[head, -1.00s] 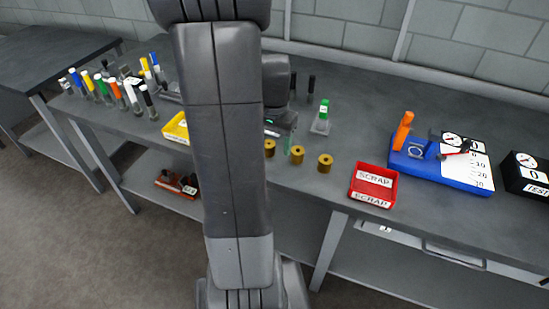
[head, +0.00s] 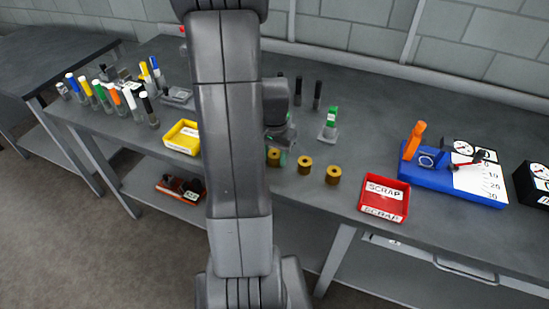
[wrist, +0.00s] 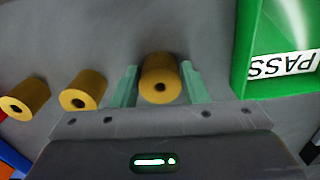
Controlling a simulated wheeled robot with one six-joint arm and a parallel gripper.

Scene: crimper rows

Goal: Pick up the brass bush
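Three brass bushes stand in a row on the grey bench; the head view shows the left one (head: 274,156), the middle one (head: 305,165) and the right one (head: 333,174). My gripper (wrist: 160,84) is at the left one, partly hidden by my arm in the head view. In the wrist view its two pale green fingers stand either side of that bush (wrist: 160,78), with narrow gaps beside it. The middle bush (wrist: 83,90) and the right bush (wrist: 26,97) are outside the fingers, to the left.
A green PASS tray (wrist: 285,88) is close right of the fingers in the wrist view. A red SCRAP tray (head: 385,198) and a blue gauge stand (head: 440,181) lie to the right in the head view. A green-topped part (head: 329,123) stands behind the bushes.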

